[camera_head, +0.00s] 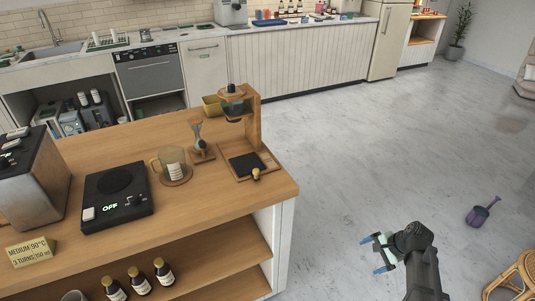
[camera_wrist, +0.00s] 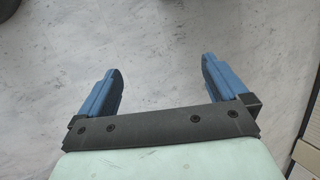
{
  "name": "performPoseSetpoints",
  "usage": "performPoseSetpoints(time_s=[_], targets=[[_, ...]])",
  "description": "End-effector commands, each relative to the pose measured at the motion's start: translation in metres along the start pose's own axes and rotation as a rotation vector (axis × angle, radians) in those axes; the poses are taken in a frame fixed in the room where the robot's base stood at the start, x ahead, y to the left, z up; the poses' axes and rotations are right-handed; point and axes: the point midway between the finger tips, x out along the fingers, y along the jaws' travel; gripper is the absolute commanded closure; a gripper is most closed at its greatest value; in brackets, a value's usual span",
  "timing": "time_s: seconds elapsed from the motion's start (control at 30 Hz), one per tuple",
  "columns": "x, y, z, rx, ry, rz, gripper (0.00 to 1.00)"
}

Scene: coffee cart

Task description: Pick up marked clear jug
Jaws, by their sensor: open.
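A clear, brown-tinted jug (camera_head: 174,157) with a handle on its left and a pale marked patch on its front stands upright on a round coaster (camera_head: 180,181). It is on the wooden cart top, between the black hot plate and the wooden dripper stand. My gripper (camera_head: 373,255) is out over the floor to the right of the cart, well apart from the jug. Its two blue fingers are spread and empty. In the wrist view, the open fingers (camera_wrist: 161,70) have only grey floor between them, and the jug is not in that view.
The dripper stand (camera_head: 254,128) rises right of the jug, with a small funnel-like item (camera_head: 197,136) between them. The black hot plate (camera_head: 117,194) reads OFF. A sign (camera_head: 31,252) stands at the front left. Bottles (camera_head: 139,282) stand on the shelf below.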

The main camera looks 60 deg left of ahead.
Motion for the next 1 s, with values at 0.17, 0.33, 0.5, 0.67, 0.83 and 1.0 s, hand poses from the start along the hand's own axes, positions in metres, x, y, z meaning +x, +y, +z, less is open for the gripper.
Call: performPoseSetpoints(time_s=[0.17, 0.33, 0.5, 0.67, 0.83, 1.0], targets=[[-0.025, -0.104, 0.037, -0.031, -0.023, -0.076, 0.0], [-0.052, -0.195, 0.088, -0.056, -0.06, -0.146, 0.0], [-0.084, -0.277, 0.152, -0.081, -0.112, -0.211, 0.0], [-0.112, -0.345, 0.223, -0.121, -0.16, -0.246, 0.0], [-0.111, -0.389, 0.291, -0.216, -0.144, -0.192, 0.0], [-0.091, -0.411, 0.343, -0.341, -0.069, -0.088, 0.0]])
